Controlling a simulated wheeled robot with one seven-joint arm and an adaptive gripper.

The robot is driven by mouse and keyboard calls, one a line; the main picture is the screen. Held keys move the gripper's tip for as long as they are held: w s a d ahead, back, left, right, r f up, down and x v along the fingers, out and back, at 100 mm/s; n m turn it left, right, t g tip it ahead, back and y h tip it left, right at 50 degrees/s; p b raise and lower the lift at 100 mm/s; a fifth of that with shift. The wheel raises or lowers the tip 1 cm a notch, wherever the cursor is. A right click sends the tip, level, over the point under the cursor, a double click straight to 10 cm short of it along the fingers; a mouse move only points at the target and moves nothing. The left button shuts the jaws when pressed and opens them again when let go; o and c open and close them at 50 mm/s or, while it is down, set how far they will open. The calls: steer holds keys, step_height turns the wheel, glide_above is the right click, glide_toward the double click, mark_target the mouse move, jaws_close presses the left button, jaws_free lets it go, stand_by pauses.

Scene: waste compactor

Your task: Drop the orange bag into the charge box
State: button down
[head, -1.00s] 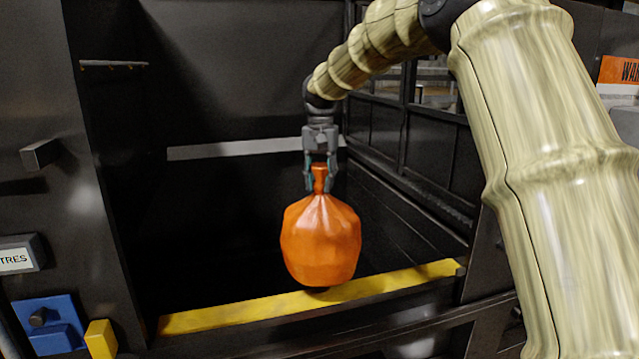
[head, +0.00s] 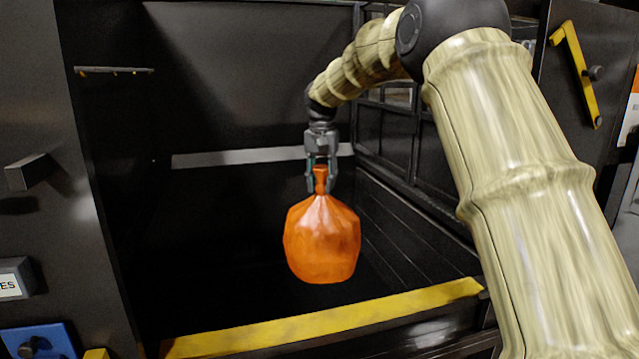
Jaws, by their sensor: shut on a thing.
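The orange bag (head: 322,242) hangs by its neck from my gripper (head: 320,180) in the middle of the head view. My gripper is shut on the bag's gathered neck and points downward. The charge box (head: 230,160) is the dark open bay behind the yellow front sill (head: 330,322). In the picture the bag shows above the sill, against the dark inside of the box, with a gap between bag and sill. The floor of the box is too dark to make out.
A pale strip (head: 240,157) runs along the back wall. A barred side panel (head: 400,130) bounds the box on the right. A dark block handle (head: 28,172) and a blue fitting (head: 40,341) sit on the left panel. A yellow lever (head: 577,75) is at upper right.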

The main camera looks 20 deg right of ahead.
steer(key=shift+r, duration=0.15)
steer(key=c, duration=0.9)
jaws_free()
steer(key=shift+d, duration=0.1)
steer(key=shift+s, duration=0.1)
steer(key=shift+r, duration=3.7)
